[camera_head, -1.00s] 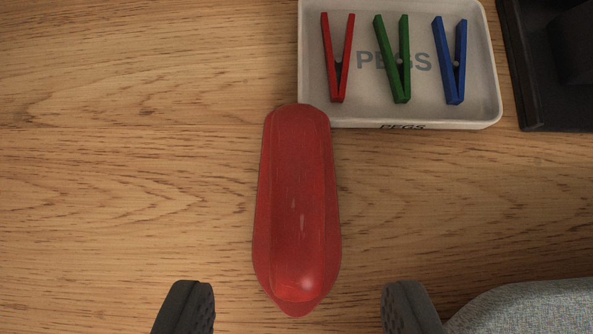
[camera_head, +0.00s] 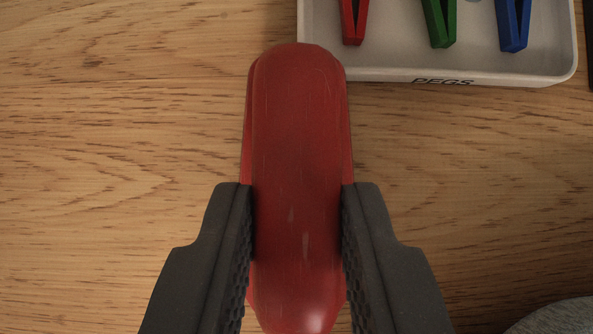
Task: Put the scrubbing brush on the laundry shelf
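The scrubbing brush, seen as its red rounded back (camera_head: 297,130), lies lengthwise in the middle of the view above the wooden surface. Its bristles are hidden beneath it. My gripper (camera_head: 298,225) has one dark finger on each side of the brush's near half. Both ridged finger pads press close against its sides, with no clear gap visible. The gripper looks shut on the brush. I cannot tell whether the brush still rests on the surface. The laundry shelf is not in view.
A white tray marked PEGS (camera_head: 400,74) stands just beyond the brush at the upper right. It holds a red peg (camera_head: 354,22), a green peg (camera_head: 440,25) and a blue peg (camera_head: 514,25). A grey rounded thing (camera_head: 560,318) shows at the lower right. The wood at left is clear.

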